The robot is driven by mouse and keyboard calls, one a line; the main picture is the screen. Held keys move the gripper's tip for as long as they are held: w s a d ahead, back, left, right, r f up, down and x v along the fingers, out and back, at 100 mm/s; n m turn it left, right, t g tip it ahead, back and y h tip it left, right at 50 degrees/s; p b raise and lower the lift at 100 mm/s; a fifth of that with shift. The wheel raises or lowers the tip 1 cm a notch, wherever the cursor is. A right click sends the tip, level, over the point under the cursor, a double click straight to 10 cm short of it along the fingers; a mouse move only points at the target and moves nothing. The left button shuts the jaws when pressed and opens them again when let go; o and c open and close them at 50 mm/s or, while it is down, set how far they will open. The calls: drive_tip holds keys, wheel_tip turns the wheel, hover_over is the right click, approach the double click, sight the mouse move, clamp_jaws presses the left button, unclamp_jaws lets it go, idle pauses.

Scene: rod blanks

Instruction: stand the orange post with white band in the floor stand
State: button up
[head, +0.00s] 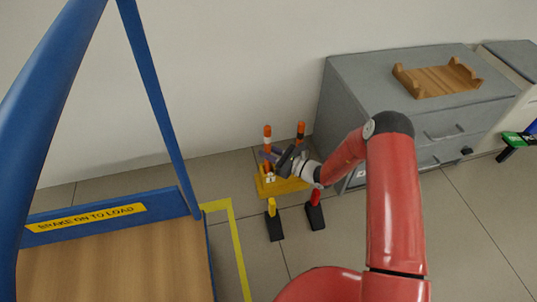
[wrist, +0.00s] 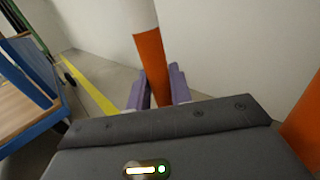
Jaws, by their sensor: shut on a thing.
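The orange post with white band (head: 267,132) stands roughly upright in the head view, at the left of the yellow floor stand (head: 294,187). My gripper (head: 268,155) is shut on it. In the wrist view the purple fingers (wrist: 159,88) close around the orange part of the post (wrist: 152,62), with the white band above them. The post's lower end is hidden by my gripper, so I cannot tell whether it is in the stand. A second orange post (head: 300,130) with a dark band rises just to the right; an orange surface (wrist: 303,128) shows at the wrist view's right edge.
A yellow-handled piece (head: 271,206) and a red-handled piece (head: 315,196) with black bases are on the floor before the stand. A grey cabinet (head: 350,95) bearing a wooden cradle (head: 438,82) is at right. A blue cart (head: 110,215) is at left. The wall is close behind.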

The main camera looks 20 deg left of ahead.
drive_tip(key=shift+f, duration=0.35)
drive_tip(key=shift+f, duration=0.15)
drive_tip(key=o, duration=0.8)
drive_tip(key=shift+c, duration=0.2)
